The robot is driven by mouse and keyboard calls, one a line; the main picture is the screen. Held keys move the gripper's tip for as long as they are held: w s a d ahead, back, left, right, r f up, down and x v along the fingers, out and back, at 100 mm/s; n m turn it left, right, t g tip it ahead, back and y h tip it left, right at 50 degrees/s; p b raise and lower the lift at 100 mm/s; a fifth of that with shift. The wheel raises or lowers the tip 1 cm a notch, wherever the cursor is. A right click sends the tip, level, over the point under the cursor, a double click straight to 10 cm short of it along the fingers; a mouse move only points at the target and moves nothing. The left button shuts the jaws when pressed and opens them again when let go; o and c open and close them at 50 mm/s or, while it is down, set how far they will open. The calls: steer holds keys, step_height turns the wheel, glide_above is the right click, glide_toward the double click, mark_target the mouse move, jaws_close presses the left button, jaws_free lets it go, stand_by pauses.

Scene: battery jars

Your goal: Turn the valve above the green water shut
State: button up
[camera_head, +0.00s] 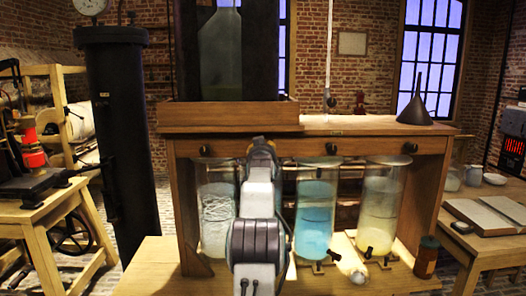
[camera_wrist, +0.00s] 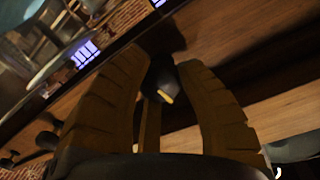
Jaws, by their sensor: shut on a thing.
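In the wrist view my gripper (camera_wrist: 164,72) has its two fingers around a dark valve knob (camera_wrist: 165,82) with a small yellow mark, against the wooden cabinet front. In the head view my arm covers this valve, the fingertips and most of the jar below it, so the green water cannot be made out. Other dark valves show on the cabinet's front rail: one at the left (camera_head: 205,150), one above the blue jar (camera_head: 331,148) and one above the yellow jar (camera_head: 409,147).
A clear jar (camera_head: 216,215) stands left of my arm; a blue jar (camera_head: 315,215) and a pale yellow jar (camera_head: 380,210) stand right. A brown bottle (camera_head: 426,257) is at the ledge's right. A black funnel (camera_head: 416,105) sits on the cabinet top (camera_head: 350,124).

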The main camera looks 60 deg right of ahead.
steer(key=shift+r, duration=0.15)
steer(key=o, duration=1.2)
steer(key=shift+w, duration=0.1)
steer(key=shift+a, duration=0.1)
steer(key=v, duration=1.1)
steer(key=shift+s+a, duration=0.25)
steer(key=shift+a, duration=0.1)
